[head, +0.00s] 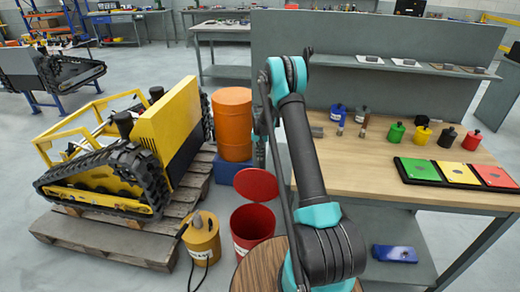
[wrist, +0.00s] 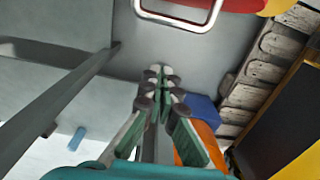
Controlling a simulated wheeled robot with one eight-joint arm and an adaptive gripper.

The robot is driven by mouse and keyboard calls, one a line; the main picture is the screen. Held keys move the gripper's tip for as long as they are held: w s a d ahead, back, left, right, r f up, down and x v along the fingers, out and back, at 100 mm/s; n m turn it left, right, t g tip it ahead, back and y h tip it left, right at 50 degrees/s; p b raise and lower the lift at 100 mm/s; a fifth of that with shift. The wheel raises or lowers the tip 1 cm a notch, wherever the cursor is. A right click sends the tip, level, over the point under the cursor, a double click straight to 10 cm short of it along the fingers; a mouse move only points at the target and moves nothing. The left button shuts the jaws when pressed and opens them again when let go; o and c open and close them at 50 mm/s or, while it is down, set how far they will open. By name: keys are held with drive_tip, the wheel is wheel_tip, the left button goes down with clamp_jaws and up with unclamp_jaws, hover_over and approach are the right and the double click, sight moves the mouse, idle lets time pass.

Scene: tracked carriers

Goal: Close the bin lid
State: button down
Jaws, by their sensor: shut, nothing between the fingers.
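The red bin (head: 253,222) stands on the floor between the pallet and the workbench. Its round red lid (head: 256,184) is raised open at the back of the bin, tilted up, and I see into the bin's mouth. In the wrist view, a piece of red surface (wrist: 220,5) is cut by the top edge; I cannot tell whether it is bin or lid. My gripper (wrist: 160,73) is shut and empty, apart from the red surface. In the head view my arm hides part of the area right of the bin.
An orange barrel (head: 232,115) stands on a blue box (head: 255,180) behind the bin. A yellow can (head: 202,238) is close at left, beside the pallet (head: 105,238) with a yellow tracked machine (head: 130,140). The workbench (head: 375,180) is at right.

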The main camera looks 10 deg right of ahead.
drive_tip(key=shift+s+a+f, duration=0.2)
drive_tip(key=shift+s+f, duration=0.15)
drive_tip(key=shift+s, duration=0.3)
drive_tip(key=shift+s+a+f, duration=0.15)
drive_tip(key=shift+s+f, duration=0.15)
drive_tip(key=shift+s, duration=0.3)
drive_tip(key=shift+s+a+f, duration=0.2)
drive_tip(key=shift+s+f, duration=0.15)
drive_tip(key=shift+s, duration=0.3)
drive_tip(key=shift+s+a, duration=0.1)
